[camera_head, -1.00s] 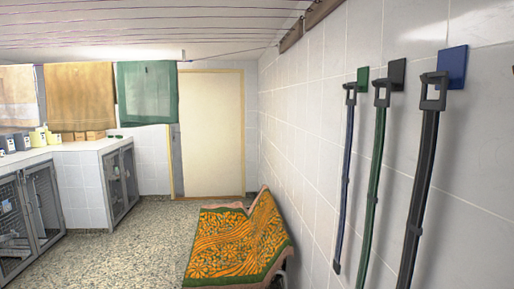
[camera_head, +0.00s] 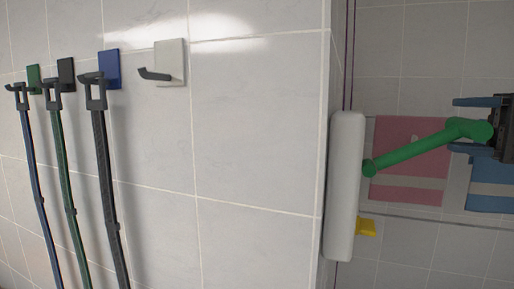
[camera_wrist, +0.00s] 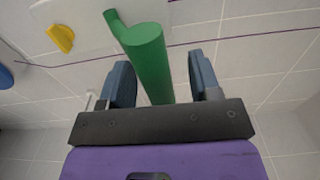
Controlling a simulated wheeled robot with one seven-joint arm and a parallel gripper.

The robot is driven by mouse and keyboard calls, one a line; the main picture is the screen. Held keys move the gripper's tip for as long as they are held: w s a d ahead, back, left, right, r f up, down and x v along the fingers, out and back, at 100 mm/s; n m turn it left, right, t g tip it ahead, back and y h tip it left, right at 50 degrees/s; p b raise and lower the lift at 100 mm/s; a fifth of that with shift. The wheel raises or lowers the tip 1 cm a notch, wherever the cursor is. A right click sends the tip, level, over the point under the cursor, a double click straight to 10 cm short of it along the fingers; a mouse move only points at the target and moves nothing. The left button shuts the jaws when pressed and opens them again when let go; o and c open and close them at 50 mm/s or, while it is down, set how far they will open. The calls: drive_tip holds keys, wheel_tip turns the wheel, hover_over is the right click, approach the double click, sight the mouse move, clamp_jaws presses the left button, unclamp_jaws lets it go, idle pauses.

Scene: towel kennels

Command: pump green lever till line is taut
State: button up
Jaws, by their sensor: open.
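The green lever (camera_head: 415,148) sticks out to the right from a long white housing (camera_head: 344,190) in the head view. My gripper (camera_head: 481,127) is at the right edge, its blue fingers open on either side of the lever's free end. In the wrist view the green lever (camera_wrist: 150,65) lies between the two open fingers of my gripper (camera_wrist: 161,75), with a gap visible on each side. Thin purple lines (camera_head: 348,55) run up from the housing. A purple line also crosses the wrist view (camera_wrist: 240,37); I cannot tell its tension.
A yellow piece (camera_head: 366,227) sits at the housing's lower right. Pink (camera_head: 408,190) and blue (camera_head: 492,188) panels are behind the lever. Leads hang from the green (camera_head: 34,77), black (camera_head: 66,74) and blue (camera_head: 110,68) hooks; a white-plated hook (camera_head: 171,62) is bare.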

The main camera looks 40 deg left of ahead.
drive_tip(key=shift+a+r, duration=0.1)
drive_tip(key=shift+r, duration=0.1)
drive_tip(key=v, duration=0.9)
idle(0.4)
idle(0.4)
drive_tip(key=s+d+f+m+t+h, duration=0.2)
drive_tip(key=s+d+f+t+h, duration=0.4)
drive_tip(key=s+f+h, duration=0.5)
drive_tip(key=s+d+f+t+h, duration=0.2)
drive_tip(key=s+d+h, duration=0.1)
drive_tip(key=d, duration=0.5)
drive_tip(key=s+d+f+m+t+h, duration=0.1)
drive_tip(key=s+d+f+t+h, duration=0.1)
drive_tip(key=s+d, duration=0.4)
drive_tip(key=shift+d+f+h, duration=0.65)
drive_tip(key=shift+d+h, duration=0.05)
drive_tip(key=shift+d, duration=0.4)
